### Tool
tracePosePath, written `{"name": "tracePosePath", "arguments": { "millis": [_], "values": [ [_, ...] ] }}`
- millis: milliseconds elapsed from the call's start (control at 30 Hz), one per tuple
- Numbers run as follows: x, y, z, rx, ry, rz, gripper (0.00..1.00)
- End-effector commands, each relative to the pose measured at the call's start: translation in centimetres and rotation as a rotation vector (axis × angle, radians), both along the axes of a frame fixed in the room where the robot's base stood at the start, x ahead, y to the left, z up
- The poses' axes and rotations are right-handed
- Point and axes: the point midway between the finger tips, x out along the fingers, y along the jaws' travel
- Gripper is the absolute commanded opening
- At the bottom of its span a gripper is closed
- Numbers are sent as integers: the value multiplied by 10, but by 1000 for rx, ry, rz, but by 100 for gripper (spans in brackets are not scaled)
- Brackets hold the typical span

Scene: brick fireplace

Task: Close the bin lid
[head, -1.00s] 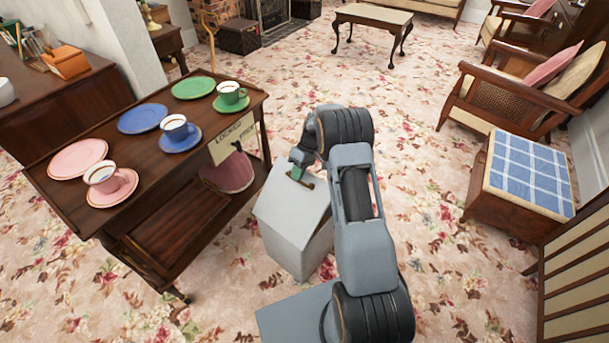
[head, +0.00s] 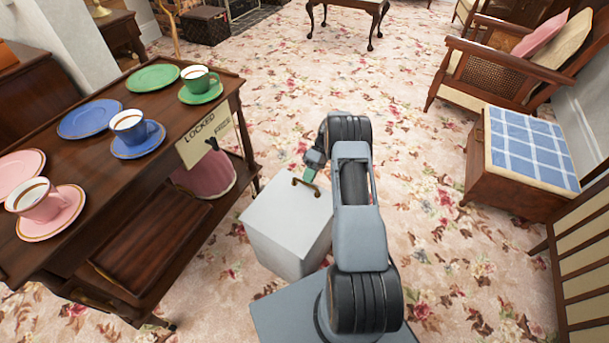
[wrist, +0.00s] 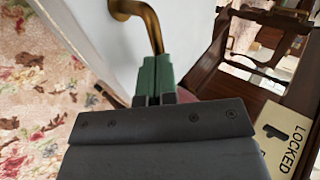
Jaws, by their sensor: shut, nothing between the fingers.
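The bin is a pale grey box (head: 285,240) on the carpet, left of my arm in the head view. Its lid (head: 277,205) lies over the top; I cannot tell whether it is fully flush. A brass handle (head: 306,187) is on the lid near its far edge, and it also shows in the wrist view (wrist: 141,14). My gripper (head: 311,174) is at the far side of the handle. Its green fingers (wrist: 153,78) are shut together and empty, close beside the handle; contact is unclear. My arm hides the bin's right side.
A dark wooden trolley (head: 120,205) with cups and plates stands close on the left. A LOCKED sign (head: 204,138) hangs on its end, near a pink rounded object (head: 207,178). A footstool (head: 520,165) and armchair are at the right. Carpet is clear beyond the bin.

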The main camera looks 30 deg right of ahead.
Motion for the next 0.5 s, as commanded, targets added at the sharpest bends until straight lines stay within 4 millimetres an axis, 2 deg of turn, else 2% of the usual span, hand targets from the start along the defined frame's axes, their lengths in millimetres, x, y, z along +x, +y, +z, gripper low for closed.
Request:
{"name": "tracePosePath", "arguments": {
  "millis": [133, 500],
  "values": [
    [0, -3, -10, -1, -1, 0, 0],
    [-1, -3, -12, -2, -1, 0, 0]
  ]
}}
